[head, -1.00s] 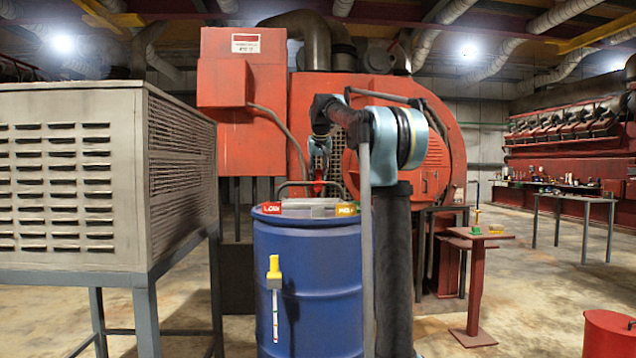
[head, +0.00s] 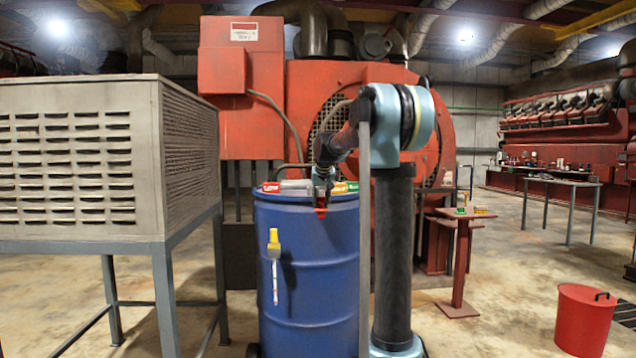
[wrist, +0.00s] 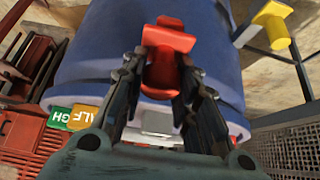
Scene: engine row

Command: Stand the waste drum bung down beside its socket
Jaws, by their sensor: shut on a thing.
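My gripper (head: 321,195) is at the front top rim of the blue drum (head: 305,270). It is shut on a red piece, apparently the bung (head: 320,212), which shows just below the fingers against the drum's front. In the wrist view, the bung (wrist: 167,60) sits between the two dark fingers, with the blue drum wall (wrist: 95,55) around it. Whether it touches the drum I cannot tell. I cannot make out the socket; the arm and gripper hide part of the drum top.
A yellow-capped white gauge strip (head: 274,245) is on the drum's front. Coloured level labels (head: 271,187) line its top. A louvred grey cabinet (head: 80,170) stands close left. A red bin (head: 585,320) and a small red stand (head: 460,260) are to the right, with open floor between.

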